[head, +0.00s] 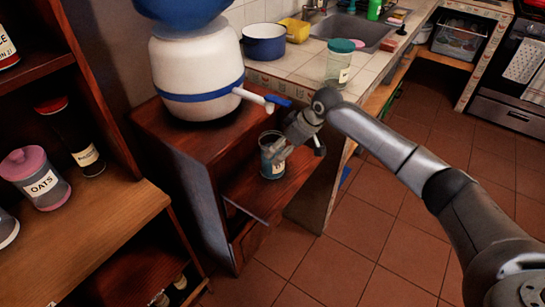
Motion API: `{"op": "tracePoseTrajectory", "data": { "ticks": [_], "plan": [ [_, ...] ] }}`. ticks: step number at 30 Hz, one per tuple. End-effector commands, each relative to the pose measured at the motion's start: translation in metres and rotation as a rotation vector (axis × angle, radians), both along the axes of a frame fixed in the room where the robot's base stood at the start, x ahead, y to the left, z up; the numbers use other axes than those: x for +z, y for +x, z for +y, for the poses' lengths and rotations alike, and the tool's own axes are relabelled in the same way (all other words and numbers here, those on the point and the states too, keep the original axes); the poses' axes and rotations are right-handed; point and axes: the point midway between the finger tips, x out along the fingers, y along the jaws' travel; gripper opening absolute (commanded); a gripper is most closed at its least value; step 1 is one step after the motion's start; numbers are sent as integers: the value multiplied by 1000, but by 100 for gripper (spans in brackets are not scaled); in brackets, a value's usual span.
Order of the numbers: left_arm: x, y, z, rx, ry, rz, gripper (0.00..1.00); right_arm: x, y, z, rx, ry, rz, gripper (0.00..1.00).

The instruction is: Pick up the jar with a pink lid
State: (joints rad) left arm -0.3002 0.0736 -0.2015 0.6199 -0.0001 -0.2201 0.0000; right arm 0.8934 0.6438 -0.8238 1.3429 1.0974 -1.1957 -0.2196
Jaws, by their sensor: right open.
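The jar with a pink lid (35,180) stands on the wooden shelf at the left; its label reads OATS. My right gripper (294,148) is far to the right of it, in front of the small dark wood cabinet. It is open, beside a glass jar (273,168) with a pale label that stands in the cabinet. The gripper overlaps this jar in the picture, and I cannot tell whether they touch. My left gripper is not in view.
A dark bottle (75,140) stands near the pink-lidded jar. A white and blue water dispenser (195,75) stands on the cabinet. A glass jar with a teal lid (339,68) and a blue pot (264,44) are on the tiled counter. The tiled floor (330,270) is clear.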

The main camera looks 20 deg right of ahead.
Motion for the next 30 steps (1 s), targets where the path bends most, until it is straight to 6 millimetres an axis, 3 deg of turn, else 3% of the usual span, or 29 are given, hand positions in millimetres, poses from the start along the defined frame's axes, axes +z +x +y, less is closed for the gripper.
{"op": "tracePoseTrajectory", "data": {
  "ticks": [6,12,22,30],
  "plan": [
    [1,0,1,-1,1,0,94,2,23,20,2,2,-2,95],
    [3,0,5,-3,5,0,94,-22,30,24,1,0,0,95],
    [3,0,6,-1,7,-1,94,-26,32,26,1,0,0,95],
    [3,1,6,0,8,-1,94,-26,31,25,1,0,0,61]
  ]
}}
